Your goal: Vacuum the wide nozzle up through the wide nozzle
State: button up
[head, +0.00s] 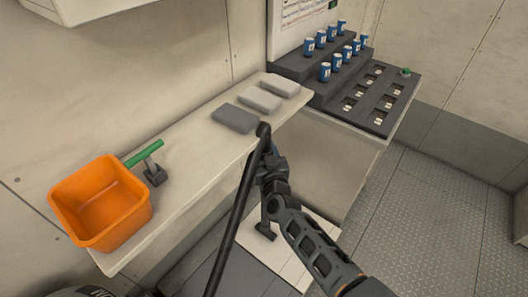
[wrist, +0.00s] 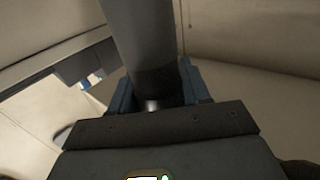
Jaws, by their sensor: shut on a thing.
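My gripper (head: 271,166) is shut on a dark grey tube, which rises between its blue finger pads in the wrist view (wrist: 140,45). A black hose (head: 236,222) runs from the tube's top down to the lower left. Below my gripper, a dark wide nozzle (head: 266,231) shows at the tube's lower end, over a white panel (head: 285,250). My arm partly hides the tube; whether the nozzle touches the panel I cannot tell. Another dark piece (head: 154,176) with a short stem stands on the bench beside a green bar (head: 144,152). No loose wide nozzle is clearly identifiable.
An orange bin (head: 78,228) stands at the bench's left end. Three grey blocks (head: 234,118) lie on the bench (head: 190,160) behind my gripper. A stepped dark rack (head: 330,92) with several blue cans is at the back right. The floor at right (head: 440,235) is clear.

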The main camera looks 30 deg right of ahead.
jog(key=shift+r, duration=0.85)
jog(key=s+d, duration=0.2)
jog(key=s, duration=0.4)
jog(key=s+d+b, duration=0.1)
jog(key=s+d, duration=0.1)
jog(key=s, duration=0.5)
jog(key=shift+d+b, duration=0.3)
jog(key=shift+d, duration=0.05)
dwell(0.8)
